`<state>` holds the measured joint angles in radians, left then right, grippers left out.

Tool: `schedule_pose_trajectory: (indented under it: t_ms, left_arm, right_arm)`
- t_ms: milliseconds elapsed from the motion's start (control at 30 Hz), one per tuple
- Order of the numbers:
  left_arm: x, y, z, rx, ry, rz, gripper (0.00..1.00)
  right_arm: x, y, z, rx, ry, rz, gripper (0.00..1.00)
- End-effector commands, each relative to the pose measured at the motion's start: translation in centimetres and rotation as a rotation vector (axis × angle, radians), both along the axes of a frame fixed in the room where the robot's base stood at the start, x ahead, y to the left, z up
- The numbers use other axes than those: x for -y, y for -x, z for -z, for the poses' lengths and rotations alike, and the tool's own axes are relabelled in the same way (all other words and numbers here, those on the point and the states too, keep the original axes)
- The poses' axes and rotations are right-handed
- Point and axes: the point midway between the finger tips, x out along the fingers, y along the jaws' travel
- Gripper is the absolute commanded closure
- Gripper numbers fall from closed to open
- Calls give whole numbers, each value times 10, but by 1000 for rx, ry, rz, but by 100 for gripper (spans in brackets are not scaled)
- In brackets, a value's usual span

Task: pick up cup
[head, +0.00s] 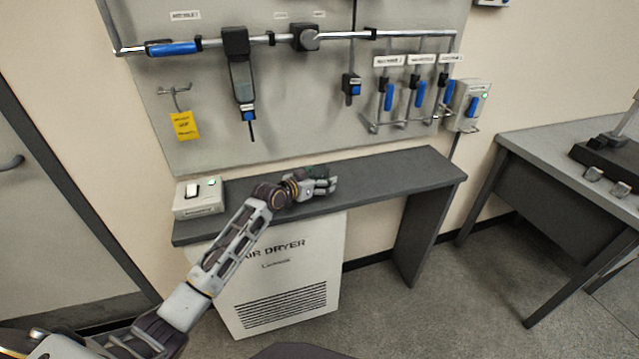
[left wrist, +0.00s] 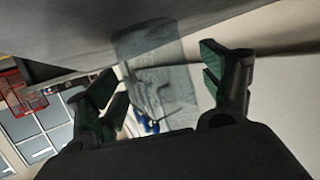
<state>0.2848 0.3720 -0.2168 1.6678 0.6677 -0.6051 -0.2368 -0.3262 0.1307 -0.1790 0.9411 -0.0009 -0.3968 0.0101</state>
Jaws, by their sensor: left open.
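A clear, see-through cup (left wrist: 152,45) shows in the left wrist view, with its base against the dark grey shelf (left wrist: 60,25). My left gripper (left wrist: 160,84) is open, with one green-padded finger on each side of the cup in that picture. I cannot tell whether either finger touches it. In the head view my left gripper (head: 322,184) is low over the shelf top (head: 400,172), and the cup cannot be made out there. My right gripper is in neither view.
A pegboard panel (head: 300,110) with a rail and blue-handled tools rises behind the shelf. A white box (head: 199,197) sits at the shelf's left end. The air dryer unit (head: 285,275) stands below. The shelf's right part is clear. A grey table (head: 555,140) stands at right.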

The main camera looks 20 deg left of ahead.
Motion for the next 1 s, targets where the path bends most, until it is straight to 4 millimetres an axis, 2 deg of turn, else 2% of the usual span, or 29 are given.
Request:
schedule_pose_trajectory:
  t_ms: [400, 800, 1000]
  left_arm:
    - [0, 0, 0, 0, 0, 0, 19]
    - [0, 0, 0, 0, 0, 0, 68]
    - [0, 0, 0, 0, 0, 0, 68]
  right_arm:
    - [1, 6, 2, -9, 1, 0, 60]
    - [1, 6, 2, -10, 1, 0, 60]
    - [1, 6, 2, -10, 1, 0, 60]
